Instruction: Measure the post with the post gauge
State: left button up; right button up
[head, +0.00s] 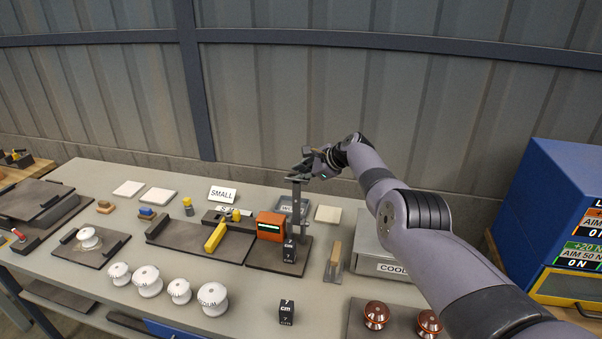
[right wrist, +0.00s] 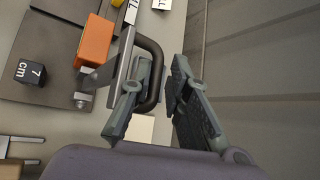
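The orange gauge box (head: 271,226) with a green display stands on a dark plate, beside a tall grey upright metal bar (head: 296,203). A black block marked 7 cm (head: 289,251) stands in front of the bar; it also shows in the right wrist view (right wrist: 31,72). In that view, a black loop handle (right wrist: 155,75) sits on the flat metal bar (right wrist: 123,65), near the orange box (right wrist: 95,42). My right gripper (right wrist: 160,75) is open, with its fingers on either side of the handle. I cannot tell whether they touch it. My left gripper is out of view.
A second 7 cm block (head: 286,312) stands on the bench front. Several white insulators (head: 180,291) are to the left, brown ones (head: 376,315) to the right. A grey COOL box (head: 385,250) and blue cabinet (head: 560,190) are on the right. A yellow-handled tool (head: 216,236) lies left of the gauge.

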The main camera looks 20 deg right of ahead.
jog(key=shift+d+f, duration=0.45)
jog(key=shift+f, duration=0.05)
jog(key=shift+d, duration=0.1)
jog(key=shift+r, duration=0.2)
jog(key=shift+s+d+r, duration=0.1)
jog(key=shift+s+r, duration=0.1)
jog(key=shift+r, duration=0.05)
jog(key=a+v, duration=0.1)
jog(key=v, duration=1)
jog(key=shift+s+d+r, duration=0.15)
jog(key=shift+r, duration=0.25)
jog(key=shift+f, duration=0.1)
